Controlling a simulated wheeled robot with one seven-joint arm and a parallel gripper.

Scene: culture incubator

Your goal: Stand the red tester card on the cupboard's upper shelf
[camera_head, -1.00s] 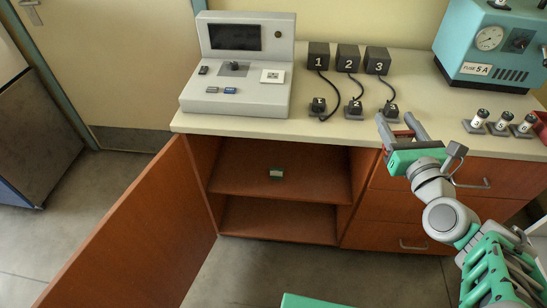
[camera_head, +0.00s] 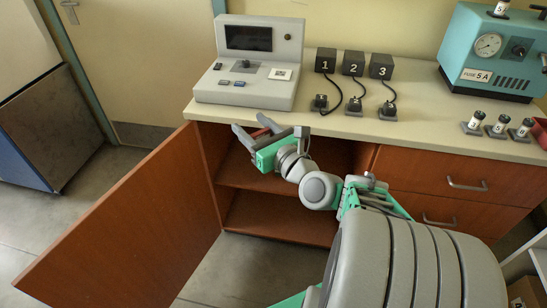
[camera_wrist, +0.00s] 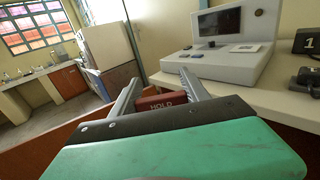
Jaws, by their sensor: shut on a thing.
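My gripper (camera_head: 249,127) is shut on the red tester card, which shows in the wrist view (camera_wrist: 161,101) between the two fingers with the word HOLD on it. The gripper is in front of the upper part of the open cupboard, near the counter's front edge, with its fingers pointing up and left. The cupboard's upper shelf (camera_head: 232,176) is partly visible below and behind my gripper. My arm hides the middle of the shelf.
The cupboard's open door (camera_head: 130,215) stands out on the left, close to my gripper. The counter (camera_head: 420,120) holds a grey tester console (camera_head: 250,62), numbered black blocks with cables (camera_head: 353,62), a teal fuse device (camera_head: 495,50) and several small fuses (camera_head: 500,124).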

